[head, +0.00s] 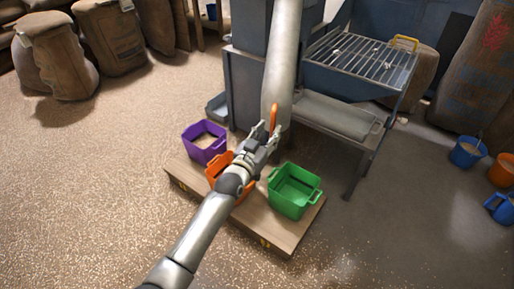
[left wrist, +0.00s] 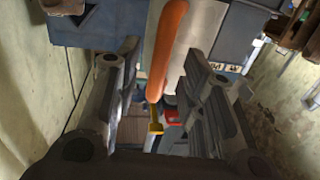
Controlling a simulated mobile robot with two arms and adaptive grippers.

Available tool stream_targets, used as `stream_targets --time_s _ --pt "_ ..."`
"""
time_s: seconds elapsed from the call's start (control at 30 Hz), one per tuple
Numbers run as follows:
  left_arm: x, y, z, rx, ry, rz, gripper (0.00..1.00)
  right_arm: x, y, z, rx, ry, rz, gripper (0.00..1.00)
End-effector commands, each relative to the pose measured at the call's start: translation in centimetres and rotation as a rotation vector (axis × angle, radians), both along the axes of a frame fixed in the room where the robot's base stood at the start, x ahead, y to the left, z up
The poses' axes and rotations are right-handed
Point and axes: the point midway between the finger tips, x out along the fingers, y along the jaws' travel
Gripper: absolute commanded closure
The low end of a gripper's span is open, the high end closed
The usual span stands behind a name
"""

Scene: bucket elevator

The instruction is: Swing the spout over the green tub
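The spout (head: 282,65) is a pale metal tube coming down in the middle of the head view, with an orange handle (head: 274,118) at its lower end. In the picture its end lies behind the gap between the orange tub (head: 214,166) and the green tub (head: 294,190). My left gripper (head: 268,133) is at the handle. In the left wrist view its fingers are apart, with the orange handle (left wrist: 166,45) between them; contact cannot be told. My left arm partly hides the orange tub. My right gripper is not in view.
The tubs stand on a wooden board (head: 285,236), with a purple tub (head: 204,142) holding pale material at its left. A metal frame with a grate (head: 362,60) stands behind right. Sacks (head: 105,38) line the back left. Blue (head: 466,153) and orange buckets stand far right.

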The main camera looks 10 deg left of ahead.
Motion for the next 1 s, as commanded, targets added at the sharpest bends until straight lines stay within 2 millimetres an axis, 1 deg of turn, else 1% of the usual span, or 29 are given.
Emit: stream_targets --time_s 0.03,0.2,0.43,0.6,0.87,0.97,1.0 --pt "-1.0 0.4 -0.2 0.001 0.003 0.000 0.63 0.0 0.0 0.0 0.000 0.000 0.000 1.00" --pt "-3.9 1.3 -0.2 0.002 0.003 0.000 0.63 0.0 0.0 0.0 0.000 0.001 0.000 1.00" --pt "-7.0 2.3 -0.1 0.002 0.002 0.000 0.63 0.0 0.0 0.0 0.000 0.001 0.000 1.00" --pt "-7.9 2.6 -0.1 0.002 0.000 0.000 0.63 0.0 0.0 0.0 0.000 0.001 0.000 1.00" --pt "-8.0 2.6 0.0 0.002 0.000 0.000 0.63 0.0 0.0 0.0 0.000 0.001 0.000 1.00" --pt "-8.0 2.8 -0.1 -0.003 0.003 0.000 0.73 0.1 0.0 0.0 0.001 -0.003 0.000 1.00" --pt "-8.0 3.1 -0.3 -0.016 0.008 0.001 0.78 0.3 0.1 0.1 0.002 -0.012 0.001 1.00"
